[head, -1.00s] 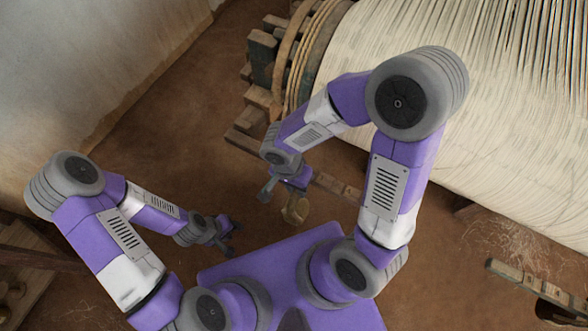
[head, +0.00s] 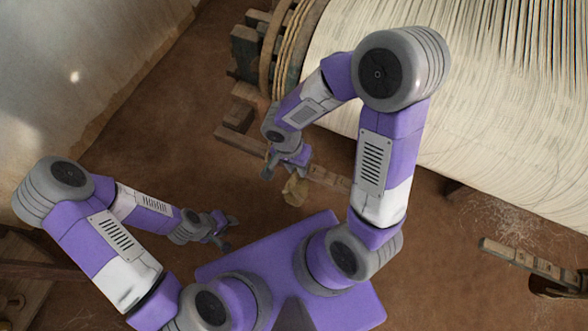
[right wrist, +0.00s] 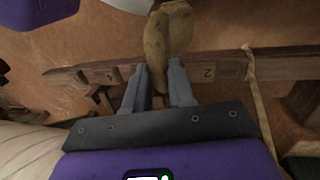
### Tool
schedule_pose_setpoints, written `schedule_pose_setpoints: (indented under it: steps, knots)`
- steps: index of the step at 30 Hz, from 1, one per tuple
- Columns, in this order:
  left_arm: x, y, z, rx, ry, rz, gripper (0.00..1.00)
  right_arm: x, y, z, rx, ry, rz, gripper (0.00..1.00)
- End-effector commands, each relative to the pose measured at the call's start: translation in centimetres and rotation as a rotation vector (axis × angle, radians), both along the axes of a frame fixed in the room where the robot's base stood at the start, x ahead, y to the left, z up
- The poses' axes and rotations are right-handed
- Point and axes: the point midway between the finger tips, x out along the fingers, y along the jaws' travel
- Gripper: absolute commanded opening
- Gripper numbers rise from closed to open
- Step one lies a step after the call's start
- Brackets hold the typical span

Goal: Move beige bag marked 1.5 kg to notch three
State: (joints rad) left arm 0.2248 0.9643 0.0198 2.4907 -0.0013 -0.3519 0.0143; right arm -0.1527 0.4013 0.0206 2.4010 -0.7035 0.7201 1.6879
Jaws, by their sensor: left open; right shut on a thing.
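My right gripper (right wrist: 158,88) is shut on the beige bag (right wrist: 165,35), which shows between and beyond the fingers in the right wrist view. The bag (head: 294,190) also hangs below that gripper (head: 288,170) in the head view. Its weight mark cannot be read. The notched wooden beam (right wrist: 230,68) runs across behind the bag, with a "2" legible just right of the fingers. The bag hides part of the beam, and I cannot tell whether they touch. The beam (head: 330,180) is partly hidden by my right arm in the head view. My left gripper (head: 228,231) is open and empty.
The loom's large warp roll (head: 420,140) fills the upper right, with rope-wound timber (head: 285,55) at its end. A wooden bar (head: 530,264) lies at the right. A pale wall (head: 80,70) stands at the left.

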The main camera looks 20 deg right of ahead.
Motion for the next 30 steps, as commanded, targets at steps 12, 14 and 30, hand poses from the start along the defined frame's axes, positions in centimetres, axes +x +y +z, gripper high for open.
schedule_pose_setpoints:
  steps: [12, 14, 30]
  knots:
    - [0.0, 0.0, 1.4, 0.000, 0.000, 0.000, 0.43, 1.8, -2.1, 0.2, -0.001, -0.001, -0.003, 0.00]
    - [0.0, 0.0, 1.6, 0.000, 0.000, 0.000, 0.43, 2.1, -2.4, 0.2, -0.002, -0.001, -0.001, 0.00]
    - [0.0, 0.0, 0.9, 0.000, 0.000, 0.000, 0.43, 3.4, -3.9, -1.4, -0.002, -0.003, 0.001, 0.00]
